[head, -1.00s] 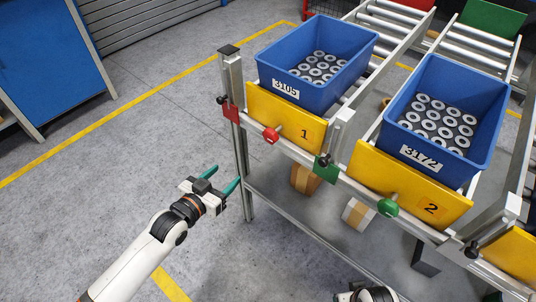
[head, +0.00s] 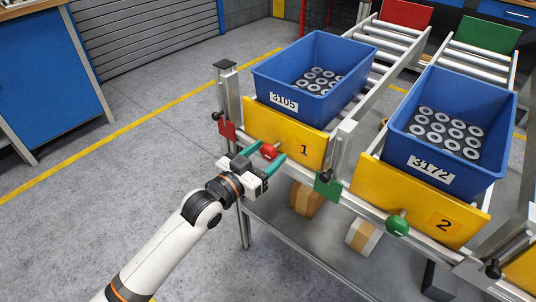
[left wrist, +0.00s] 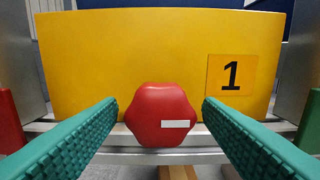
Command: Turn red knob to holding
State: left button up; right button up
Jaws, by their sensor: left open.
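The red knob (head: 268,151) sits on the front rail below the yellow plate marked 1 (head: 285,135). In the left wrist view the red knob (left wrist: 160,115) is a lobed disc with a white bar lying level on its right half. My left gripper (head: 265,157) is open, with its green fingers pointing at the rail. One finger is on each side of the knob, and gaps show between the knob and both fingers. The fingers hide part of the knob in the head view. My right gripper is not in view.
Blue bin 3105 (head: 300,87) stands behind plate 1, and blue bin 3172 (head: 437,145) behind the plate marked 2 (head: 420,205). A green knob (head: 397,226) is on the rail to the right. Red (head: 227,130) and green (head: 327,186) tags flank plate 1.

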pick_arm(q)
jog(key=shift+w+d, duration=0.35)
jog(key=shift+w, duration=0.1)
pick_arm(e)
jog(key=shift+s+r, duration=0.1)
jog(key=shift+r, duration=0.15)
pick_arm(q)
grip_shut()
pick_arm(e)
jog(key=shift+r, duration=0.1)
